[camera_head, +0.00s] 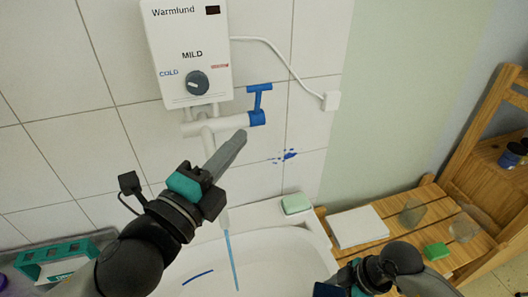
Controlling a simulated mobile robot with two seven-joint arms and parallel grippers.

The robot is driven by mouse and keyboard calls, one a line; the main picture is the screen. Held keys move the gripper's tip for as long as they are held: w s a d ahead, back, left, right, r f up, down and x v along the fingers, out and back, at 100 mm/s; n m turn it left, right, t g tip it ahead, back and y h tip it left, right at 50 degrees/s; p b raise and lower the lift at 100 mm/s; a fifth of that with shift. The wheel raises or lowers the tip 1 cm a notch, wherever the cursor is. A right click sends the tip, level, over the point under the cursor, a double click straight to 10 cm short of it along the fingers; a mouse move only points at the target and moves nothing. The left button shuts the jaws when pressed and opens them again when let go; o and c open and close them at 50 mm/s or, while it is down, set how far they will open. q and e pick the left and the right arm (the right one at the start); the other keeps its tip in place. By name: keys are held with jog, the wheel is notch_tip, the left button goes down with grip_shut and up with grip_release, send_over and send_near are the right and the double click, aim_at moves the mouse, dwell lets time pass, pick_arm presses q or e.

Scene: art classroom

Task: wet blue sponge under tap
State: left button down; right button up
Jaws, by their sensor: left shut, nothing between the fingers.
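The tap is a white pipe under the heater with a blue handle (259,104) at its right end. A thin pale-blue stream (231,258) runs from the spout into the white sink (285,247). My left gripper (240,137) is shut and empty, its grey fingers pointing up just below and left of the handle; I cannot tell if they touch it. My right gripper (336,288) is at the bottom edge, partly cut off. A dark blue block (327,290) shows beside it; I cannot tell if this is the blue sponge or whether it is held.
The water heater (187,40) hangs above the tap. A pale green block (296,203) lies on the sink's back corner. A wooden bench (400,206) at right bears a white slab (356,227), clear glasses and a green sponge (437,250). A green-and-white box (55,262) stands lower left.

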aim_at(257, 104)
jog(key=shift+s+a+r, duration=0.2)
jog(key=shift+s+r, duration=0.15)
jog(key=shift+r, duration=0.05)
jog(key=shift+r+p, duration=0.6)
jog(key=shift+p, duration=0.25)
jog(key=shift+w+r, duration=0.1)
jog(key=shift+r, duration=0.05)
pick_arm(q)
jog(key=w+a+x, duration=0.1)
jog(key=a+x, duration=0.1)
jog(key=x, duration=0.9)
jog(key=shift+w+r, duration=0.15)
jog(key=shift+w, duration=0.35)
jog(key=shift+a, duration=0.15)
